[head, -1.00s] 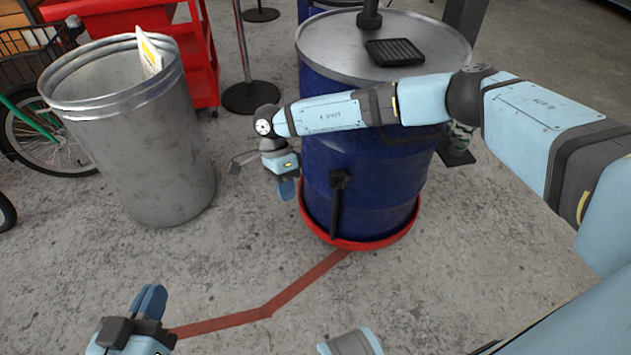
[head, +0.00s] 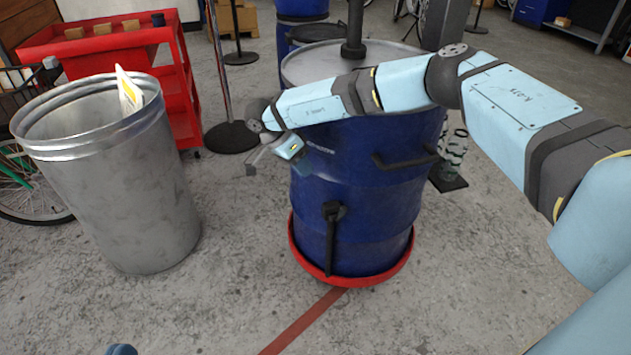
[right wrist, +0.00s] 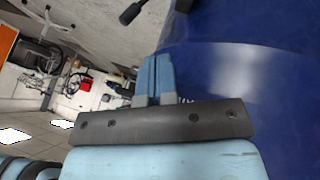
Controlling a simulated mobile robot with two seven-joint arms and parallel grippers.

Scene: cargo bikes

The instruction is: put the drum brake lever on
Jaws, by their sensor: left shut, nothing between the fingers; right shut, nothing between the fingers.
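The blue drum (head: 370,215) stands on a red round base. A black lever (head: 332,240) hangs upright against the drum's lower front, its thick end on top. My right gripper (head: 303,152) is shut and empty beside the drum's upper left side, above and left of the lever. The right wrist view shows its closed blue fingers (right wrist: 153,80) close to the drum's blue wall (right wrist: 230,65); whether they touch it I cannot tell. A black knobbed rod (right wrist: 132,12) shows beyond them. Only the tip of my left gripper (head: 121,350) shows, shut, at the bottom edge.
A grey metal bin (head: 120,190) holding a paper stands left of the drum. A red cart (head: 185,85) and a black-based post (head: 232,138) are behind. A black handle (head: 400,163) sticks out from the drum. The floor in front is clear.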

